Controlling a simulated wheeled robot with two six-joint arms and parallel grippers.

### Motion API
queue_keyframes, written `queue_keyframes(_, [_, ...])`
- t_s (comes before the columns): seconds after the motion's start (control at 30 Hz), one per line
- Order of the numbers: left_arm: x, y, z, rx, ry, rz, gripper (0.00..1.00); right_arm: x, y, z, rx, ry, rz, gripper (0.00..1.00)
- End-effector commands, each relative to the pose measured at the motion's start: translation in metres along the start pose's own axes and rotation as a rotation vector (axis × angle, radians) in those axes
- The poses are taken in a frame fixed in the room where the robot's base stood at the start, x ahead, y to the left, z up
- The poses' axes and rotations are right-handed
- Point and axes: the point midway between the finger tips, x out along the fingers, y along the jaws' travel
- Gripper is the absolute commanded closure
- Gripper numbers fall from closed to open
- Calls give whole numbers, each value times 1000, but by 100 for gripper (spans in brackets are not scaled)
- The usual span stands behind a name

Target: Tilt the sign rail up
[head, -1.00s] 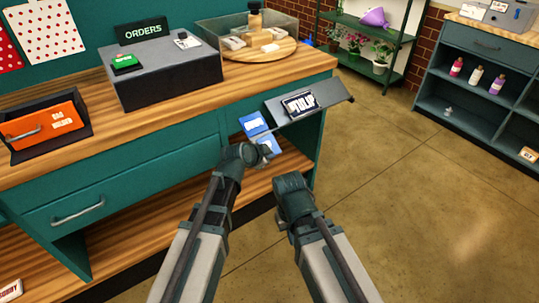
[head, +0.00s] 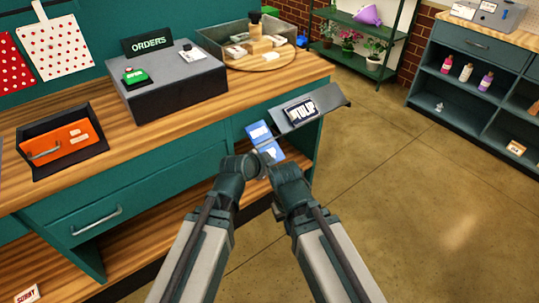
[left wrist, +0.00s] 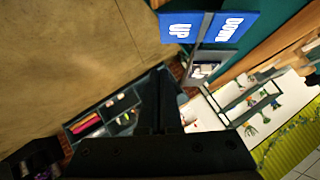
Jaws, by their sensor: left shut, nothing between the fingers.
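The grey sign rail (head: 335,100) juts from the counter's right front and holds a dark TULIP sign (head: 302,111). It slopes, its right end higher in the picture. Two blue panels (head: 258,132) (head: 267,152) are left of the sign; their words are too small to read in the head view. In the left wrist view the panels read UP (left wrist: 181,28) and DOWN (left wrist: 235,25), side by side. My left gripper (head: 258,162) is shut and empty, just below the panels; its fingers (left wrist: 160,95) appear apart from them. My right gripper (head: 270,162) is close beside it, its fingers unclear.
The wooden counter (head: 180,125) carries a grey ORDERS box (head: 175,88), an orange item in a black tray (head: 70,140) and a round wooden board (head: 275,58). A drawer handle (head: 95,220) projects from the teal front. The floor (head: 430,220) to the right is clear.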

Motion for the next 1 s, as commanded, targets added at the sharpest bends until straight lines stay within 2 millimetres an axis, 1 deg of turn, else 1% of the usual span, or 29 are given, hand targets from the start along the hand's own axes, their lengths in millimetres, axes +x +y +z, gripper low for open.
queue_keyframes(0.03, [-6, 0, -3, 0, 0, 0, 100, -6, 1, 0, 0, 0, 0, 100])
queue_keyframes(0.17, [-10, 2, -4, 0, 0, -1, 100, -8, 1, 0, 0, 0, 0, 100])
queue_keyframes(0.77, [-10, 2, -2, -9, -7, 3, 100, -8, 1, 0, 0, 0, 0, 100])
queue_keyframes(0.87, [-12, 3, 15, -81, -61, 32, 100, -8, 1, 0, 0, 0, 0, 100])
queue_keyframes(0.97, [-18, 7, 52, -245, -186, 85, 100, -8, 1, 0, 0, 0, 0, 100])
queue_keyframes(1.0, [-23, 9, 68, -322, -247, 102, 100, -8, 1, 0, 0, 0, 0, 100])
